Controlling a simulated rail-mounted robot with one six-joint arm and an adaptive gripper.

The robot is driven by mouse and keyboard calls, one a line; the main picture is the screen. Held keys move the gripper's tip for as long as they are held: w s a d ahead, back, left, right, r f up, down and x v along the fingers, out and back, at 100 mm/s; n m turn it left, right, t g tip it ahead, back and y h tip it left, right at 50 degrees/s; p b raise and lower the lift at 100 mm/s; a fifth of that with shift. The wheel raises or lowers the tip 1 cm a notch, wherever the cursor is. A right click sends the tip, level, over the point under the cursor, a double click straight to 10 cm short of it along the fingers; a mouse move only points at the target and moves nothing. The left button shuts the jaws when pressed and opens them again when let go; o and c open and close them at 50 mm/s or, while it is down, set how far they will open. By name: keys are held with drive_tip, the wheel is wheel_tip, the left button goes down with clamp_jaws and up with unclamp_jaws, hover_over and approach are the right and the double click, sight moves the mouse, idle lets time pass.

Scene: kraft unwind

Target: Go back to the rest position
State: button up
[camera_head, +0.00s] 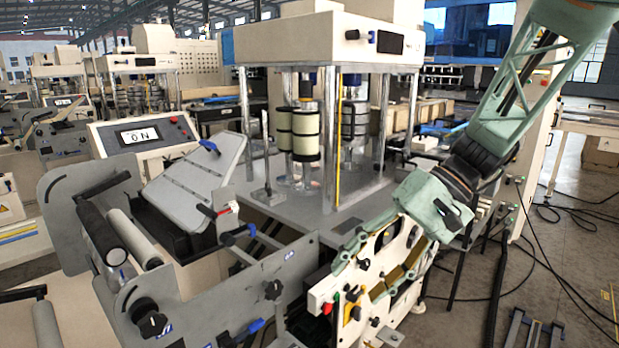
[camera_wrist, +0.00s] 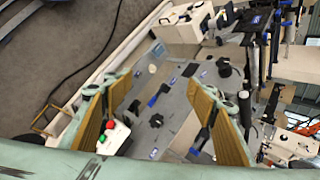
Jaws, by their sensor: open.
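My gripper (camera_head: 358,280) is at the end of my green arm, in front of the right side of the grey machine frame (camera_head: 220,290) in the head view. Its two green fingers with yellow-brown pads are spread apart. In the wrist view my gripper (camera_wrist: 160,92) is open, with nothing between the pads. The grey side plate with black knobs lies beyond the fingers there. A white box with a red and a green button (camera_wrist: 113,134) shows beside the left finger. I cannot tell whether the fingers touch the machine.
The press column with dark and cream rolls (camera_head: 306,134) stands behind my gripper. A tilted grey panel (camera_head: 195,180) and a display console (camera_head: 145,137) are at left. Cables (camera_head: 575,212) lie on the floor at right. Open floor (camera_head: 560,265) shows at right.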

drive_tip(key=s+d+r+t+h, duration=0.1)
drive_tip(key=s+d+r+h, duration=0.1)
drive_tip(key=s, duration=0.7)
drive_tip(key=s+d+r+t+h, duration=0.2)
drive_tip(key=s+d, duration=0.3)
drive_tip(key=s, duration=0.4)
drive_tip(key=s+d+r+t+h, duration=0.2)
drive_tip(key=s+d+r+h, duration=0.1)
drive_tip(key=s, duration=0.6)
drive_tip(key=shift+d+r+h, duration=0.3)
drive_tip(key=shift+r+h, duration=0.2)
drive_tip(key=shift+r, duration=0.25)
drive_tip(key=shift+s, duration=0.1)
drive_tip(key=shift+c, duration=0.6)
idle(0.9)
